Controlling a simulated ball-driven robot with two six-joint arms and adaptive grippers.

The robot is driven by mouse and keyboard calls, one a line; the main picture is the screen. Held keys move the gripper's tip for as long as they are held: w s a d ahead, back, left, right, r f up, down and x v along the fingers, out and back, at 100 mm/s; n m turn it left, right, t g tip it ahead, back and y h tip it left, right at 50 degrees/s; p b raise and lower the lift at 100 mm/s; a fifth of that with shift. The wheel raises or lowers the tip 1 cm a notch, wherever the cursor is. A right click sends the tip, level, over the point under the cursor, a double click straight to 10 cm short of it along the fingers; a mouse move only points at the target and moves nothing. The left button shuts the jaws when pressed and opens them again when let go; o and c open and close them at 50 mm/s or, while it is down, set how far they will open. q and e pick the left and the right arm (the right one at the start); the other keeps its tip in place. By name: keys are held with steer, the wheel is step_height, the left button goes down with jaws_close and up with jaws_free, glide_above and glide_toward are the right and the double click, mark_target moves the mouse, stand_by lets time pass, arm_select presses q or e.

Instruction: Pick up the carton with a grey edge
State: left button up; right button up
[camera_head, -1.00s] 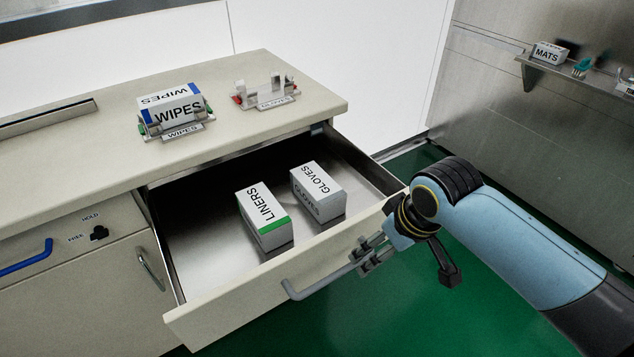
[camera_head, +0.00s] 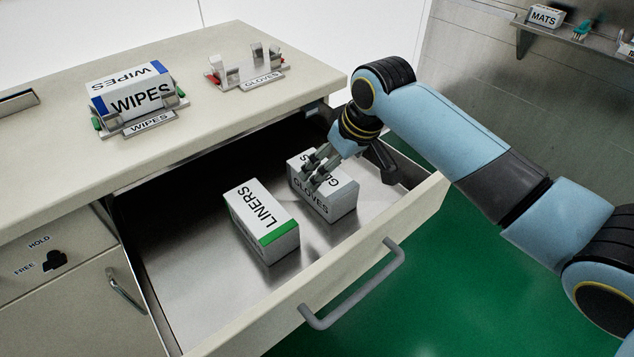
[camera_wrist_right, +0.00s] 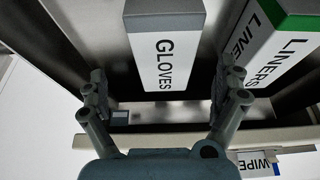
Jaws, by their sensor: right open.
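The GLOVES carton (camera_head: 335,205), white with a grey edge, stands in the open drawer. In the right wrist view the GLOVES carton (camera_wrist_right: 165,55) shows its grey band at the far end. My right gripper (camera_head: 313,172) is over this carton in the head view, partly covering its top. In the right wrist view my right gripper (camera_wrist_right: 165,82) is open, one finger on each side of the carton's outline, with nothing held. I cannot tell how high the fingertips are above it. My left gripper is not in view.
The LINERS carton (camera_head: 258,215), with a green edge, stands just left of the GLOVES carton. The drawer front (camera_head: 275,318) with its grey handle borders them. On the counter are a WIPES carton (camera_head: 130,92) in a holder and an empty GLOVES holder (camera_head: 245,72).

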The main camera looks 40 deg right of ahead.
steer(key=shift+x, duration=1.1)
steer(key=shift+w+f, duration=0.1)
steer(key=shift+f, duration=0.25)
steer(key=x, duration=0.5)
steer(key=shift+w+a+r+b, duration=0.1)
steer(key=shift+w+a+b, duration=0.05)
steer(key=shift+a+b, duration=0.2)
steer(key=c, duration=0.6)
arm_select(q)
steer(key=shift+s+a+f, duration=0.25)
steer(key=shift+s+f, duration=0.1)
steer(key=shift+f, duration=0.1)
arm_select(e)
steer(key=c, duration=0.8)
